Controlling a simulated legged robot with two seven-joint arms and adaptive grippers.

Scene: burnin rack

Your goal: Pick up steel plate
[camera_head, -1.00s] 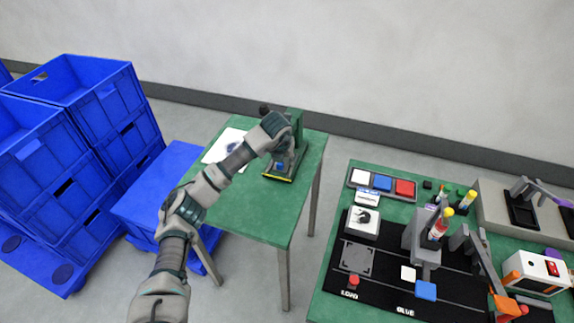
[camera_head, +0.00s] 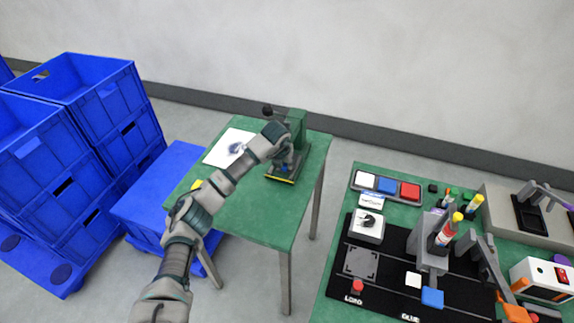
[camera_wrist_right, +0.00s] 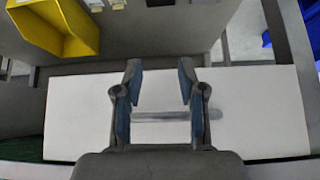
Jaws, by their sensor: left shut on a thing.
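My left gripper (camera_head: 284,160) reaches in from the left to the green press-like device (camera_head: 297,126) on the small green table. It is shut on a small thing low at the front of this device. The hand and wrist hide most of that thing, and I cannot make out its shape. I cannot clearly identify a steel plate. My right gripper (camera_wrist_right: 158,95) shows only in the right wrist view. Its two blue-padded fingers are apart with nothing held between them. A thin grey bar (camera_wrist_right: 175,116) on a white panel (camera_wrist_right: 255,115) shows behind and between those fingers.
A white sheet (camera_head: 222,155) lies on the small green table (camera_head: 262,219). Blue crates (camera_head: 85,130) stand at the left. A crowded work table with a black mat (camera_head: 345,285) is at the right. A yellow bin (camera_wrist_right: 55,28) shows in the right wrist view.

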